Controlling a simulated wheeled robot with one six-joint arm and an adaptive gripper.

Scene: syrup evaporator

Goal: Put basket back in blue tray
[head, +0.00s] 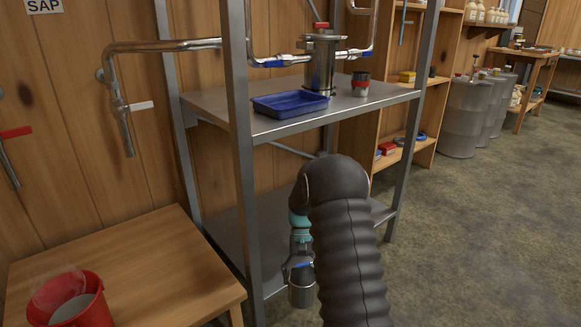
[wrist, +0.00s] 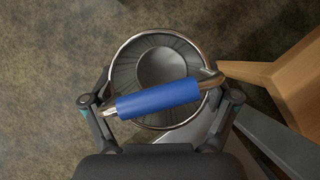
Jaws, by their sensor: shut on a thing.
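The blue tray (head: 290,105) lies on the upper metal shelf, towards its front left, and looks empty. My gripper (head: 299,264) hangs low at the front of the rack, well below the upper shelf. It is shut on the blue handle of the basket (head: 302,294), a round metal strainer hanging upright beneath the fingers. In the wrist view my gripper (wrist: 160,105) has its fingers at both ends of the blue grip, and the basket (wrist: 160,68) shows its round rim and dark pleated inside. My dark arm hides part of the rack in the head view.
A metal canister (head: 320,62) with pipes and a small red-banded cup (head: 360,84) stand behind and beside the tray. Rack posts (head: 243,160) flank the shelves. A wooden table (head: 150,262) with a red bucket (head: 72,300) is at left.

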